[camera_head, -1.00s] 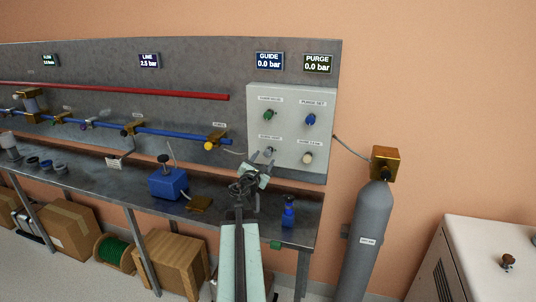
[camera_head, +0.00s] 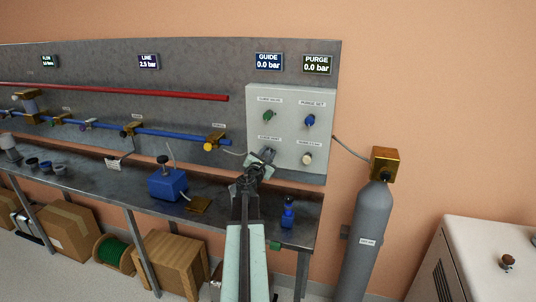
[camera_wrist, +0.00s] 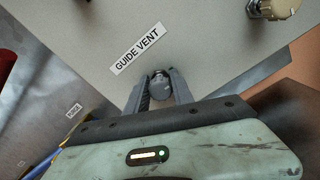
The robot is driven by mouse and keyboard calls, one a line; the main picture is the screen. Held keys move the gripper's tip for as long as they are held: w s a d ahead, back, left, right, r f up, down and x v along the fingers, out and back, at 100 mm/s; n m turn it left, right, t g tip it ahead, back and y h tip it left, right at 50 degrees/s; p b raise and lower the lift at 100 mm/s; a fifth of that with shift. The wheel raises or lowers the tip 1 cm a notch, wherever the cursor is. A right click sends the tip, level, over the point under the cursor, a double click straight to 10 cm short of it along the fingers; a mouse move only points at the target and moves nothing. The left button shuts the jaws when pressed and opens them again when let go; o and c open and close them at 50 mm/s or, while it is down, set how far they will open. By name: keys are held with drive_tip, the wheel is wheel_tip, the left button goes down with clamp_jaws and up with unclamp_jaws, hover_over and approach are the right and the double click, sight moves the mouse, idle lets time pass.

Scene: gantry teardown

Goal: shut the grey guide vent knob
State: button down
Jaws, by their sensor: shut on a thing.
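The grey guide vent knob (camera_wrist: 161,84) sits on the panel just below the "GUIDE VENT" label in the wrist view. My gripper (camera_wrist: 161,90) is shut on it, with one finger on each side. In the head view my gripper (camera_head: 264,157) is up against the lower left of the light grey panel (camera_head: 318,135) and hides the knob. The guide display (camera_head: 268,61) above reads 0.0 bar.
A cream knob (camera_head: 306,158) is close on the right, and it also shows in the wrist view (camera_wrist: 274,8). A green knob (camera_head: 268,116) and a blue knob (camera_head: 310,121) are above. A blue bottle-like item (camera_head: 288,212) stands on the bench to the right of my arm.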

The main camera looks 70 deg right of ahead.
drive_tip(key=shift+a+f+m, duration=0.1)
drive_tip(key=shift+a+m, duration=0.1)
drive_tip(key=shift+m, duration=0.1)
drive_tip(key=m, duration=0.3)
drive_tip(key=shift+m, duration=0.4)
drive_tip(key=m, duration=0.4)
drive_tip(key=shift+s+m, duration=0.1)
drive_tip(key=shift+m, duration=0.2)
drive_tip(key=m, duration=0.8)
drive_tip(key=shift+f+m, duration=0.1)
drive_tip(key=shift+m, duration=0.5)
drive_tip(key=c, duration=1.1)
unclamp_jaws()
